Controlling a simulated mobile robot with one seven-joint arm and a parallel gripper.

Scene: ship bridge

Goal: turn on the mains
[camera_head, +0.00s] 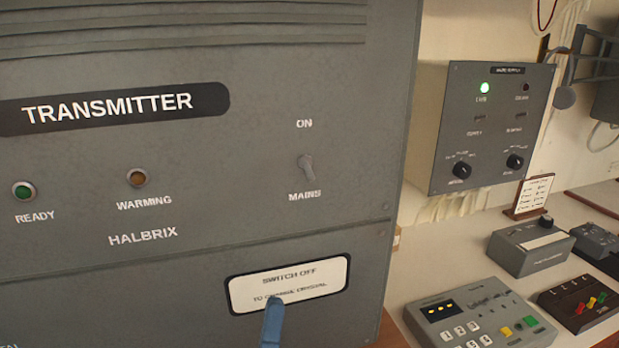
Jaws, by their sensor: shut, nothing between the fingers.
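The grey transmitter cabinet (240,205) fills the left and middle of the head view. Its mains switch (307,168) is a small grey toggle between the words ON above and MAINS below. I cannot tell surely which way its lever points. The ready lamp (24,191) is green and the warming lamp (137,178) is dull amber; neither glows brightly. The blue tip of my gripper (272,324) shows at the bottom edge, below and left of the switch and apart from it. It is shut and empty, in front of the lower label. The rest of it is out of view.
A white "switch off" label (288,276) is on the lower panel. Right of the cabinet, a wall panel (490,130) has a lit green lamp and two black knobs. A desk there holds a keypad unit (478,318), a small grey box (532,250) and a card stand (528,197).

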